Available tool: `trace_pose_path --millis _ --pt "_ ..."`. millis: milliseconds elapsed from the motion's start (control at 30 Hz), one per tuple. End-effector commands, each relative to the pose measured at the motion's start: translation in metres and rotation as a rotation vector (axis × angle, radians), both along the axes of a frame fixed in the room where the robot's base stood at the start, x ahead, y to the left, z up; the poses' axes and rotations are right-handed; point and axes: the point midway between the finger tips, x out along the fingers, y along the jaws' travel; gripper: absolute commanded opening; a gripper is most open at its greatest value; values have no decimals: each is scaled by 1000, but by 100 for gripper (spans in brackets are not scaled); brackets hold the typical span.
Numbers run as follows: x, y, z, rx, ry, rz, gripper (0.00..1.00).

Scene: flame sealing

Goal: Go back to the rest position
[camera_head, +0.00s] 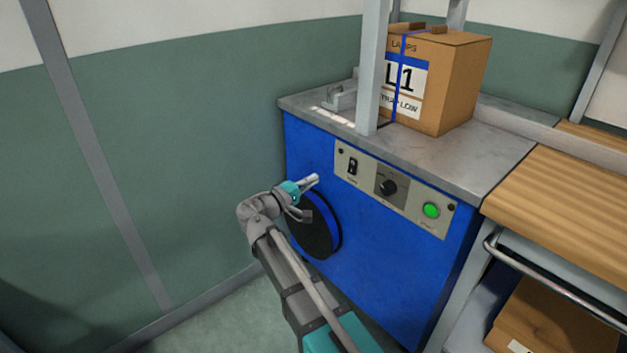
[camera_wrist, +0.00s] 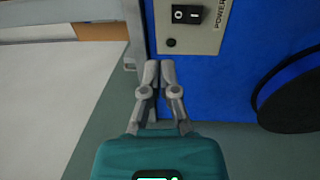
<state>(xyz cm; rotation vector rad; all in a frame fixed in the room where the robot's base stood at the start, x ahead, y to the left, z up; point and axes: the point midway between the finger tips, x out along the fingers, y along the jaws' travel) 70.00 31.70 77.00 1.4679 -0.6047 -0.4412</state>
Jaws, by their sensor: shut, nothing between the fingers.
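My gripper (camera_head: 313,181) is shut and empty in front of the blue machine (camera_head: 385,260), left of the control panel (camera_head: 393,187) and above the round black disc (camera_head: 312,228). In the wrist view the closed fingers (camera_wrist: 159,66) point toward the machine's edge, below the panel's power switch (camera_wrist: 187,14). The fingers appear apart from the switch, though the exact gap to the machine face is hard to judge.
A cardboard lamp box (camera_head: 452,85) marked L1, with a blue strap, stands on the machine's metal top behind a grey post (camera_head: 371,70). A wooden worktop (camera_head: 565,210) with a metal rail (camera_head: 550,280) lies to the right. A green wall (camera_head: 190,120) closes off the left; floor there is clear.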

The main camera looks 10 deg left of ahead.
Motion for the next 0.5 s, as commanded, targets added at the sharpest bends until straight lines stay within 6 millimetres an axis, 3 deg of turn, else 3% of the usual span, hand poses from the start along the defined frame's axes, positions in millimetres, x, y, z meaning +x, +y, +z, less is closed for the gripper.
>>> trace_pose_path --millis 267,367,500 --pt "2 -15 -6 27 22 -21 0" --pt "3 -36 -16 67 56 -50 0" --pt "3 -79 -38 161 129 -115 0"
